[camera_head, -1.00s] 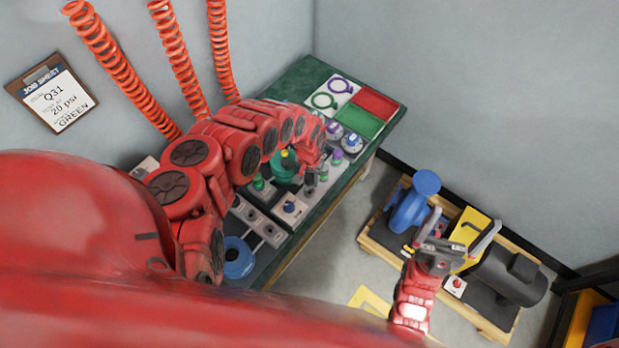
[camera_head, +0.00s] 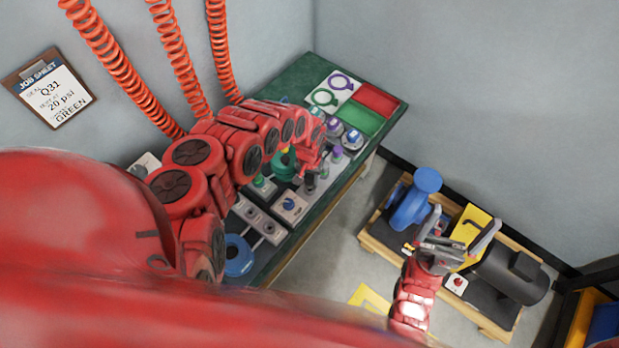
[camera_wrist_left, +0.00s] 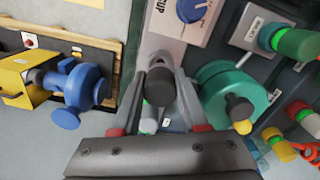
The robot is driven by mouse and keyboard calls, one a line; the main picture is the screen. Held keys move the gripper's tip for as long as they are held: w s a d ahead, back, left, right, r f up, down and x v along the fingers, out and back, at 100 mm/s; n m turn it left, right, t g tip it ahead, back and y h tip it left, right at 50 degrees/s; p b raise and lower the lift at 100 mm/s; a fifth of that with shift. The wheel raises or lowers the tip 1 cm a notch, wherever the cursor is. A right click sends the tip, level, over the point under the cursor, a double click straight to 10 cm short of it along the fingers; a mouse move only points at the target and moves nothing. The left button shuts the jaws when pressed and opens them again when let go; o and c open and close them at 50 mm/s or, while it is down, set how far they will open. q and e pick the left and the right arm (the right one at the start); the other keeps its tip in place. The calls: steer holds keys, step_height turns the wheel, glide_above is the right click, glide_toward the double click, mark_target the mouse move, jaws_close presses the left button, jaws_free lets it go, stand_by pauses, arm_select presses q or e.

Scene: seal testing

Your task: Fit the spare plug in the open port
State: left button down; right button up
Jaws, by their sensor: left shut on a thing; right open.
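My left gripper (camera_head: 312,178) is over the green bench. In the left wrist view its fingertips (camera_wrist_left: 163,80) are closed on a dark grey round-ended plug (camera_wrist_left: 160,88). The plug is in front of a grey block (camera_wrist_left: 168,48) with a blue knob, which also shows in the head view (camera_head: 289,207). I cannot tell whether the plug touches the block. A plug with a green band (camera_wrist_left: 148,118) shows partly between the fingers. The open port cannot be made out, perhaps hidden by the gripper. My right gripper (camera_head: 467,217) is open and empty, away from the bench.
A green wheel-shaped fitting (camera_wrist_left: 232,97) stands close beside the left fingers. Purple-topped (camera_head: 337,152) and blue-topped (camera_head: 352,140) parts stand farther along the bench. Red and green trays (camera_head: 376,100) lie at its far end. A pallet (camera_head: 485,322) with a blue machine (camera_head: 415,200) stands right.

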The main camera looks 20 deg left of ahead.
arm_select(q)
steer(key=shift+w+f+b, duration=0.1)
steer(key=shift+f+b, duration=1.05)
steer(key=shift+f, duration=0.3)
stand_by(0.5)
steer(key=shift+c, duration=1.8)
jaws_free()
steer(key=shift+r, duration=0.2)
steer(key=shift+r, duration=0.25)
step_height(320, 180, up, 5)
steer(key=shift+a+r, duration=0.1)
steer(key=shift+r, duration=0.05)
step_height(320, 180, up, 11)
steer(key=p, duration=0.3)
steer(key=shift+r, duration=0.15)
